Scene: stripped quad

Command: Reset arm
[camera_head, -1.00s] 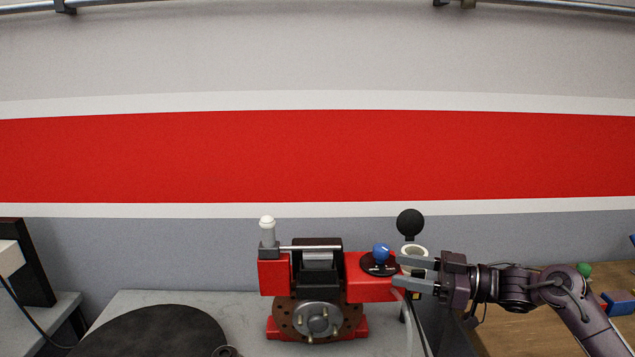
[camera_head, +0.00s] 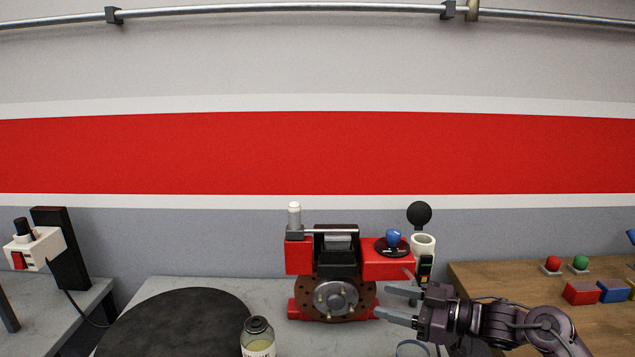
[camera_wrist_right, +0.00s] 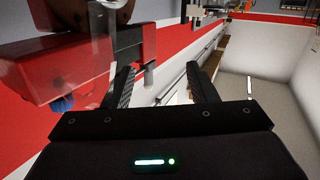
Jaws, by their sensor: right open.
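My right gripper (camera_head: 384,301) is open and empty, its two fingers pointing left, in front of and below the right part of the red machine (camera_head: 388,265). In the right wrist view the fingers of my right gripper (camera_wrist_right: 162,88) stand apart with nothing between them. Part of the red machine (camera_wrist_right: 62,75) fills the left of that view. A blue knob (camera_head: 393,237) sits on a black disc on top of the machine, apart from the gripper. My left gripper is in neither view.
A lidded jar (camera_head: 258,340) stands beside a round black plate (camera_head: 180,325) on the grey table. At right, a wooden table (camera_head: 520,300) holds a red button (camera_head: 553,264), a green button (camera_head: 580,263) and coloured blocks. A white switch box (camera_head: 38,248) is at left.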

